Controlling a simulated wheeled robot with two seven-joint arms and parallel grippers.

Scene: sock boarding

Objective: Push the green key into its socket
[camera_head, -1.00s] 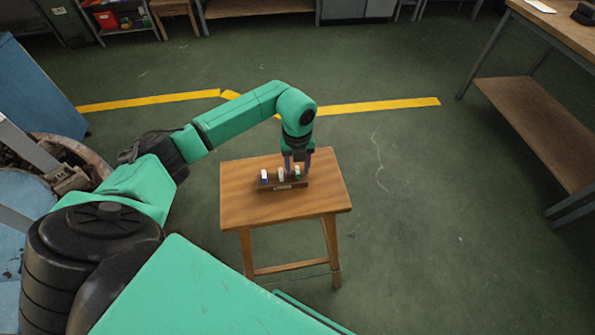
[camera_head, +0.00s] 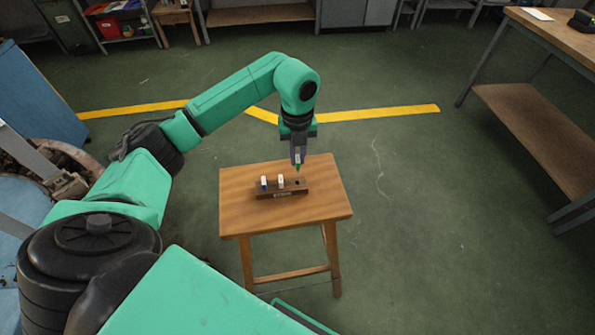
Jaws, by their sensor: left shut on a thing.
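My left gripper (camera_head: 298,158) points straight down and is shut on the green key (camera_head: 298,168), holding it above the right end of the dark socket block (camera_head: 284,193). The key's green lower end shows below the fingers. A small dark socket (camera_head: 298,182) shows empty in the block's top, under the key. Two white-topped keys stand in the block: one with blue (camera_head: 263,182) at the left and one in the middle (camera_head: 281,181). My right gripper is not in view.
The block stands on a small wooden stool (camera_head: 240,210) whose top is otherwise clear. A workbench (camera_head: 535,130) stands at the right. Open green floor with a yellow line (camera_head: 375,112) lies around the stool.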

